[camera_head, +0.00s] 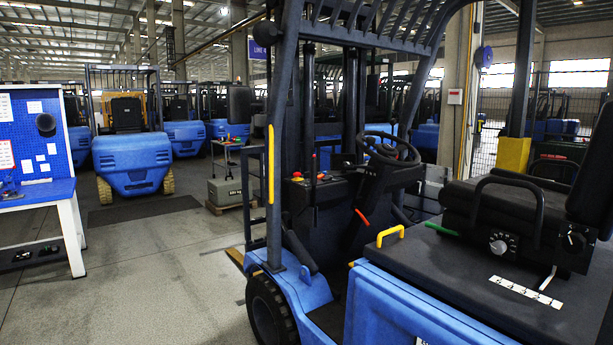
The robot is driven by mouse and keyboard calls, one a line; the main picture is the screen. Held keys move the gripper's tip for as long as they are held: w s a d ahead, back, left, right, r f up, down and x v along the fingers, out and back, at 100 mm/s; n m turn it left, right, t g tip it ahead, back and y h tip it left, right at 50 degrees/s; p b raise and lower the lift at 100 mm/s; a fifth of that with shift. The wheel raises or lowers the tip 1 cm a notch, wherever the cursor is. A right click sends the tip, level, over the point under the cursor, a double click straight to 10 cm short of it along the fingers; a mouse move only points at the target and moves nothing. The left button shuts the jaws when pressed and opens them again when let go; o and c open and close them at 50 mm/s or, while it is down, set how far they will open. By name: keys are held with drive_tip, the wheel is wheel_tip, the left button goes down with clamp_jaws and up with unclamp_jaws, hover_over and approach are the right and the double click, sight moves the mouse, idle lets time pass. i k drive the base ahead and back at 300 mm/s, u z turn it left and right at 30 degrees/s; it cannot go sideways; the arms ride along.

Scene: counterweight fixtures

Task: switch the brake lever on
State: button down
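A blue forklift (410,304) stands close at the right, seen from its side. Several levers and handles show on it, and I cannot tell for sure which is the brake lever. A short orange-red lever tip (361,217) sticks out below the black steering wheel (388,149). A yellow handle (390,235) and a green grip (441,229) sit by the seat base's front edge. A thin pale lever (547,278) stands beside a marked white strip (526,291). A red-orange button (297,175) is on the dashboard. My gripper is not in view.
A dark overhead-guard post (285,130) with a yellow strip rises left of the cab opening. A blue-topped workbench (45,190) is at the left. Another blue forklift (130,160) stands behind. A grey block (229,191) lies on a pallet. The concrete floor (170,280) at lower left is clear.

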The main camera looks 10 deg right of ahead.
sight(313, 160)
drive_tip(key=k, duration=1.1)
drive_tip(key=z, duration=0.1)
drive_tip(key=i, duration=1.55)
drive_tip(key=u, duration=0.55)
drive_tip(key=i, duration=0.55)
drive_tip(key=u, duration=0.85)
drive_tip(key=i, duration=0.55)
drive_tip(key=u, duration=0.3)
